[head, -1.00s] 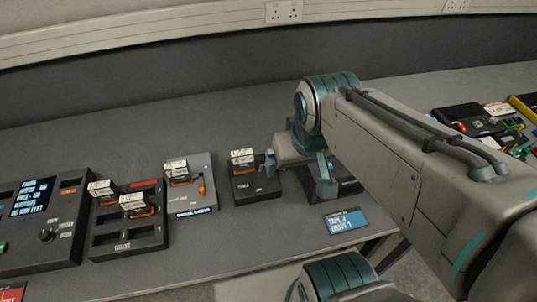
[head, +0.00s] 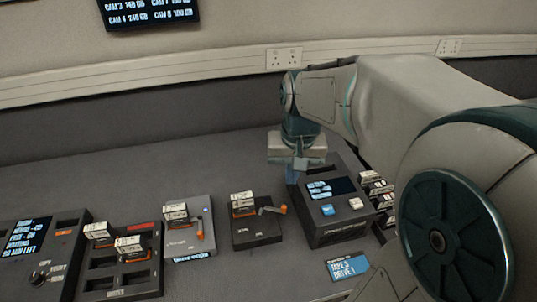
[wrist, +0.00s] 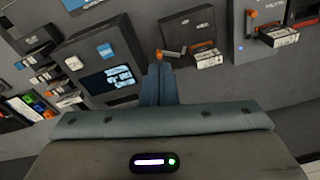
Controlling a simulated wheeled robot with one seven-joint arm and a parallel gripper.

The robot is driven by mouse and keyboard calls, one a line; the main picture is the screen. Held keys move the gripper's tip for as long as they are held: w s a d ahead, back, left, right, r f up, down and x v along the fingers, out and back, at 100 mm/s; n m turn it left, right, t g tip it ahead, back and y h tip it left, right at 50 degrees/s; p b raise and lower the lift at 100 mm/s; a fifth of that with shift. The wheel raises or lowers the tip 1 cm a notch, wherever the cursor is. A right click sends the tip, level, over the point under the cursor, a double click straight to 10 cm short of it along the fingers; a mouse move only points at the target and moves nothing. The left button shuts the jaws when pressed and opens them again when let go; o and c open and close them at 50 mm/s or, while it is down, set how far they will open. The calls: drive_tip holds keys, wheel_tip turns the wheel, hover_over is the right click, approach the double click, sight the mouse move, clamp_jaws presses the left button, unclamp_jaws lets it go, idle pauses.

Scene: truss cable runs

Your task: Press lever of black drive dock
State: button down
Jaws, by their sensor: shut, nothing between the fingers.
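The black drive dock (head: 257,237) sits on the bench with a white-labelled cartridge (head: 243,203) standing in it. Its lever (head: 270,210) sticks out to the right and ends in an orange tip (head: 283,210). The dock also shows upside down in the wrist view (wrist: 190,24), with the lever's orange tip (wrist: 159,55) close to my fingers in the picture. My gripper (head: 292,178) is shut and empty. It hangs pointing down above the bench, behind and above the lever tip. I cannot tell the exact gap; no contact shows.
A grey dock (head: 187,243) with a cartridge and an orange-tipped lever stands to the left, then a rack (head: 130,278) with two cartridges. A black box with a screen (head: 345,222) stands close right of the dock. A blue card (head: 347,268) lies in front.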

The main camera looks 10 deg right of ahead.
drive_tip(key=w+d+f+m+g+y, duration=0.1)
drive_tip(key=w+d+f+m+g, duration=0.1)
drive_tip(key=w+f, duration=0.5)
drive_tip(key=w+d+f+m+g+y, duration=0.1)
drive_tip(key=w+d+f+m+g, duration=0.1)
drive_tip(key=w+f, duration=0.5)
drive_tip(key=w+d+m, duration=0.1)
drive_tip(key=d, duration=0.1)
drive_tip(key=shift+w+d+y+b, duration=0.3)
drive_tip(key=shift+b, duration=0.1)
drive_tip(key=shift+f, duration=0.1)
drive_tip(key=p, duration=0.2)
approach(272, 207)
drive_tip(key=d+f, duration=0.1)
drive_tip(key=s+d+f, duration=0.1)
drive_tip(key=f, duration=0.1)
drive_tip(key=s+d+f, duration=0.1)
drive_tip(key=f, duration=0.1)
drive_tip(key=shift+s+f, duration=0.15)
drive_tip(key=shift+s, duration=0.1)
